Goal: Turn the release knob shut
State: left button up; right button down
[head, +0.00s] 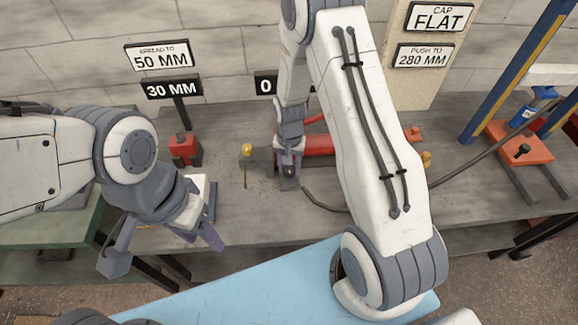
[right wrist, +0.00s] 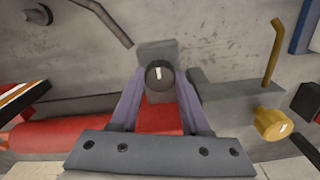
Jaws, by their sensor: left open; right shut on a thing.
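The release knob (right wrist: 159,76) is dark and round with a short white mark, which looks nearly upright in the right wrist view. My right gripper (right wrist: 158,88) is shut on it, one purple finger on each side. In the head view my right gripper (head: 288,168) points down at the near left end of the red cylinder (head: 318,145), and its fingers largely hide the knob. The red cylinder also shows in the right wrist view (right wrist: 65,134). My left gripper (head: 213,214) is open and empty over the bench's front edge, away from the knob.
Brass-coloured knobs stand left (head: 247,149) and right (head: 426,157) of the cylinder. A red block (head: 184,148) sits at the back left. A dark hose (head: 322,203) runs along the bench (head: 470,185).

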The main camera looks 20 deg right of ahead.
aim_at(289, 169)
jog(key=shift+c, duration=1.9)
grip_release()
jog(key=shift+w, duration=0.1)
jog(key=shift+r, duration=0.1)
notch_tip(289, 169, up, 10)
jog(key=shift+r, duration=0.2)
